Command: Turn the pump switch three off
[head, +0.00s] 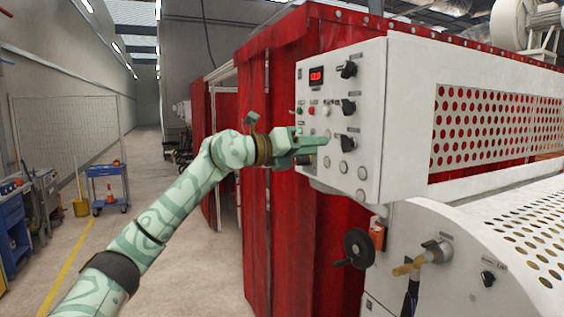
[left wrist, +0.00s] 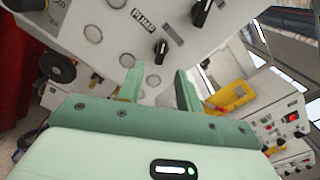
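My left gripper (head: 318,148) is in front of the white control panel (head: 376,80), at the lower left of its face. In the left wrist view its two green fingers (left wrist: 159,68) are apart with nothing between them. A black rotary knob (left wrist: 161,47) sits just beyond the fingertips, near a label reading PUMP (left wrist: 144,21). Another black knob (left wrist: 201,12) is farther up. In the head view black knobs line the panel's right side: top (head: 348,69), middle (head: 348,106) and lower (head: 346,142). I cannot read which is pump switch three. My right gripper is not in view.
Round grey buttons (head: 344,168) sit low on the panel, and a red display (head: 317,76) is above. Red curtains (head: 285,220) hang behind it. A black handwheel (head: 358,248) and perforated guards (head: 480,125) are nearby. Open floor lies left, with a blue cart (head: 107,188).

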